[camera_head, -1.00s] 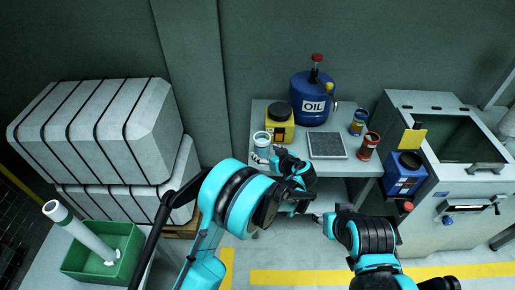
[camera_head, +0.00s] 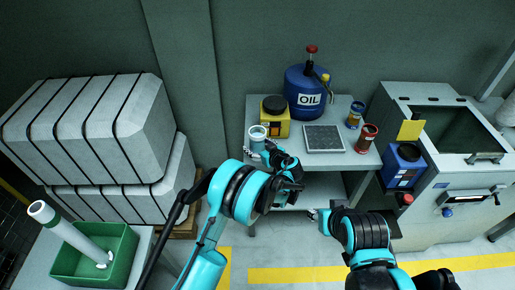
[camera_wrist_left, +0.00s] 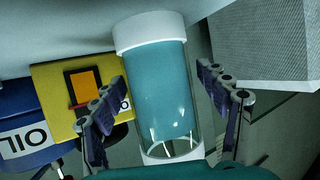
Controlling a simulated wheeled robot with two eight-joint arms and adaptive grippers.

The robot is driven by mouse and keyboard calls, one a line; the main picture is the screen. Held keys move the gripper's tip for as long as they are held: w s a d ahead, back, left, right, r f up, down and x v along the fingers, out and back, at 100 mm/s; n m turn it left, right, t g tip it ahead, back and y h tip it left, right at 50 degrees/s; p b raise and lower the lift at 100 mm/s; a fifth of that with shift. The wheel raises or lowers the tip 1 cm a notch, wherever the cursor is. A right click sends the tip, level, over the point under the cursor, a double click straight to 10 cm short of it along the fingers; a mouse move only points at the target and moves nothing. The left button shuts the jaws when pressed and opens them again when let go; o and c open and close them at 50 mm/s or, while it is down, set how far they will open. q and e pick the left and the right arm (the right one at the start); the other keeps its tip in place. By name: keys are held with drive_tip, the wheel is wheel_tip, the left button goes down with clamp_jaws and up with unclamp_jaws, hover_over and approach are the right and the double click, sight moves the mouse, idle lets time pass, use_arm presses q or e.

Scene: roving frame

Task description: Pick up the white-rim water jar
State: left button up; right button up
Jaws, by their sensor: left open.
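The white-rim water jar (camera_head: 257,134) stands at the left front corner of the small table (camera_head: 296,152). In the left wrist view the jar (camera_wrist_left: 160,85) is a clear cylinder with blue-green contents and a white rim. My left gripper (camera_head: 257,151) is at the jar in the head view. In the left wrist view its two fingers (camera_wrist_left: 165,105) are spread on either side of the jar, with gaps visible beside it. My right gripper (camera_head: 316,215) is low in front of the table, away from the jar; its fingers are too small to read.
A yellow can (camera_head: 275,118) stands close right of the jar, with a blue oil jug (camera_head: 303,92) behind. A grey tray (camera_head: 323,139), a blue can (camera_head: 355,114) and a red can (camera_head: 366,139) are farther right. White crates (camera_head: 95,130) stand left.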

use_arm(q)
drive_tip(key=c, duration=1.7)
drive_tip(key=shift+r, duration=0.2)
